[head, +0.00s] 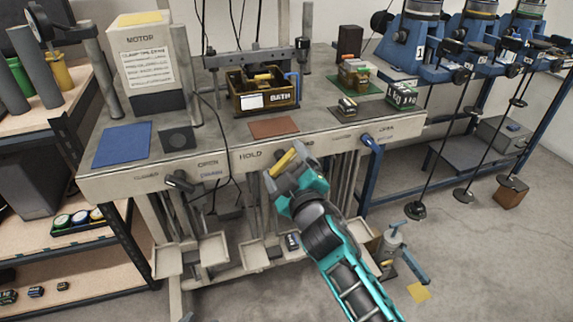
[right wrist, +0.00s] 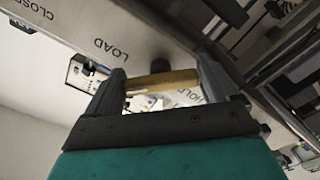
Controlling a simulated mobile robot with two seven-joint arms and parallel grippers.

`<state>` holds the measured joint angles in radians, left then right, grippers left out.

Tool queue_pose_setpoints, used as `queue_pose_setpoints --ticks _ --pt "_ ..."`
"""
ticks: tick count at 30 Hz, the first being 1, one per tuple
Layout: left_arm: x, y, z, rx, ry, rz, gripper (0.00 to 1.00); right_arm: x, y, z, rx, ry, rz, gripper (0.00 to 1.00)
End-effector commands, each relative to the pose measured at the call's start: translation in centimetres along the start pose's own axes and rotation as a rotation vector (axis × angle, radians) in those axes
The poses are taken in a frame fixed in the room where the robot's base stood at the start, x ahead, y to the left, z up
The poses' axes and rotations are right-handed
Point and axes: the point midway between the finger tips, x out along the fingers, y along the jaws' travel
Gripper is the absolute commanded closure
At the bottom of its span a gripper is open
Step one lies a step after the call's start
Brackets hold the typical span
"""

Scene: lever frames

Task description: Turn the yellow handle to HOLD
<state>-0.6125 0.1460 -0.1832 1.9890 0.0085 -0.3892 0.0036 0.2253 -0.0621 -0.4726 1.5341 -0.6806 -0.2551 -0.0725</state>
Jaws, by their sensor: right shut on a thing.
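The yellow handle (head: 281,164) sits on the front edge of the grey bench, slanting up to the right in the head view. My right gripper (head: 287,169) is shut on it, and the right wrist view shows the yellow handle (right wrist: 161,80) between the two fingers (right wrist: 163,84). The HOLD label (head: 250,155) is just left of the handle in the head view. In the right wrist view the HOLD label (right wrist: 188,111) is partly hidden by the gripper, and a LOAD label (right wrist: 112,48) stands clear. My left gripper is not in view.
A black handle (head: 180,181) and a blue handle (head: 372,144) sit on the same bench front, left and right of the yellow one. A BATH crate (head: 262,104) stands on the bench. Small trays (head: 252,256) jut out below. Open floor lies at the right front.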

Motion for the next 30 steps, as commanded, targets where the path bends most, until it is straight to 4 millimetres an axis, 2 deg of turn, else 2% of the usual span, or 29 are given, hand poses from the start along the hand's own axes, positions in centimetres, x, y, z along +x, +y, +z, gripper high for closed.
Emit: queue_pose_setpoints --ticks 11,30 --pt "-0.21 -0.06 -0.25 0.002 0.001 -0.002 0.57 0.02 0.11 -0.04 -0.107 0.0 0.0 0.43" --pt "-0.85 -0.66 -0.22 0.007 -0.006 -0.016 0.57 0.04 0.43 -0.17 -0.683 0.0 0.001 0.43"
